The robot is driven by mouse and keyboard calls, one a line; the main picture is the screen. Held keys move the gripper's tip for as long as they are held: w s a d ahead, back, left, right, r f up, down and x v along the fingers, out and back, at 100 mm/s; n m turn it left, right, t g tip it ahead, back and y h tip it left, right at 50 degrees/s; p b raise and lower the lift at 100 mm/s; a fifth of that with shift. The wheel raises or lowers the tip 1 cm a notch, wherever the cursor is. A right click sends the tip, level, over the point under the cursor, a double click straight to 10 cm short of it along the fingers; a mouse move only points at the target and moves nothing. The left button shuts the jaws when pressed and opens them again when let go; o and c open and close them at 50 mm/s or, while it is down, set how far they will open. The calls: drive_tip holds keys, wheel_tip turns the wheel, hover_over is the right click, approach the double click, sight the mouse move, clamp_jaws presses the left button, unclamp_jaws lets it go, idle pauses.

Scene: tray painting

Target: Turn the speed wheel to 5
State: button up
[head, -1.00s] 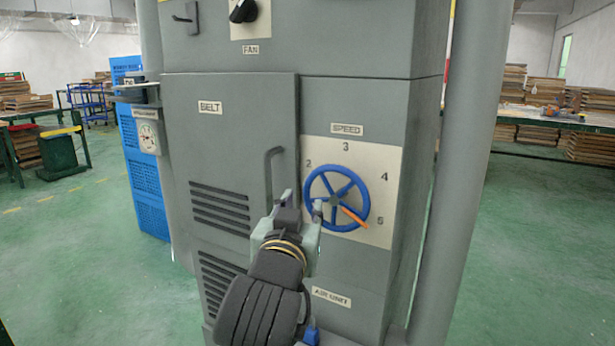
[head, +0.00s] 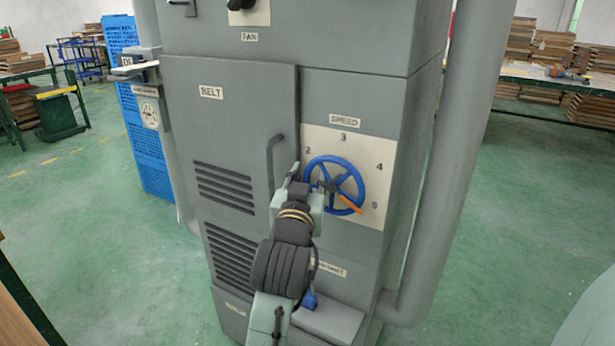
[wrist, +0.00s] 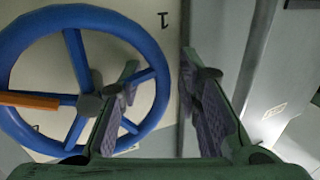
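The blue speed wheel (head: 345,162) is on a pale panel (head: 385,150) marked with numbers, under a SPEED label. Its orange pointer (head: 351,204) points down and right, its tip just below and left of the mark 5 (head: 375,204). My gripper (head: 306,181) is at the wheel's left side, hiding part of the rim. In the wrist view the wheel (wrist: 15,50) fills the left, with the orange pointer (wrist: 28,100) toward the left edge. My gripper (wrist: 165,85) is open there; one finger overlaps the wheel, the other lies outside it. Contact cannot be told.
A vertical door handle (head: 271,170) stands close left of my gripper on the BELT door (head: 240,110). A grey pipe (head: 460,150) runs down the cabinet's right side. A blue perforated panel (head: 145,150) is left. Open green floor (head: 510,210) lies to the right.

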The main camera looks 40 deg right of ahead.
clamp_jaws()
idle(0.3)
idle(0.3)
drive_tip(key=shift+r+m, duration=0.2)
drive_tip(key=shift+m, duration=0.2)
unclamp_jaws()
